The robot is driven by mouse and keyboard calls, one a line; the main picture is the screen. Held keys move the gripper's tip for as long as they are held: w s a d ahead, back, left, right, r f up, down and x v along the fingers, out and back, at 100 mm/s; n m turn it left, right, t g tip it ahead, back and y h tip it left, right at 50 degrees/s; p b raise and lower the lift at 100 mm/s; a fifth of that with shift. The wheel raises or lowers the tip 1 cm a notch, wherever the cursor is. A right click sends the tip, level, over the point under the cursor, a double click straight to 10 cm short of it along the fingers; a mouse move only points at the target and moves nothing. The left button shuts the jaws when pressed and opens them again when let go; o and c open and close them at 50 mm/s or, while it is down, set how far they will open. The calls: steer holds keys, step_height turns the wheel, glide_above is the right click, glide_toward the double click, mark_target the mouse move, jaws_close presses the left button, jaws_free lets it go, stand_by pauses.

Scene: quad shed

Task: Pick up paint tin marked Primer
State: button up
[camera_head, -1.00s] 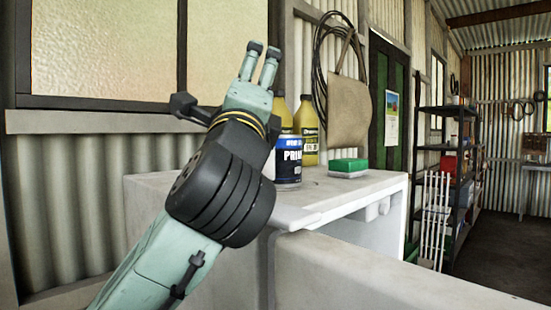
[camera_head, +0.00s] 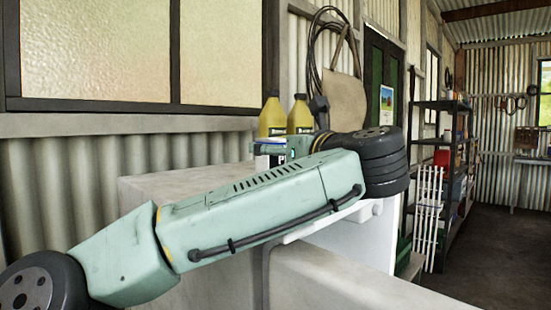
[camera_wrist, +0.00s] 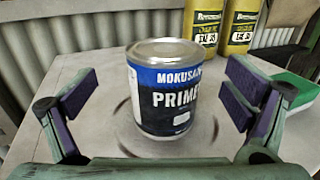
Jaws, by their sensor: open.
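The paint tin marked Primer (camera_wrist: 164,92) stands upright on the bench top, with a silver lid and a blue and black label. It is in the middle of the wrist view. My gripper (camera_wrist: 158,112) is open, with one finger to the left of the tin and one to the right, both apart from it. In the head view the tin (camera_head: 262,160) is mostly hidden behind my arm, with only part of its label showing. My gripper is largely hidden there too.
Two yellow bottles (camera_head: 300,117) stand behind the tin. A green and white sponge-like block (camera_wrist: 296,90) lies to the right on the bench (camera_wrist: 75,75). A corrugated wall (camera_head: 110,165) runs behind. A bag (camera_head: 343,97) hangs on the wall.

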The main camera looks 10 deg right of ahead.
steer(key=w+p, duration=0.2)
steer(key=w, duration=0.1)
steer(key=w+p, duration=0.1)
steer(key=w, duration=0.1)
steer(key=shift+a+r, duration=0.2)
steer(key=shift+a, duration=0.05)
steer(key=shift+w+f, duration=0.1)
steer(key=shift+w, duration=0.15)
steer(key=shift+c, duration=0.3)
steer(key=c, duration=1.9)
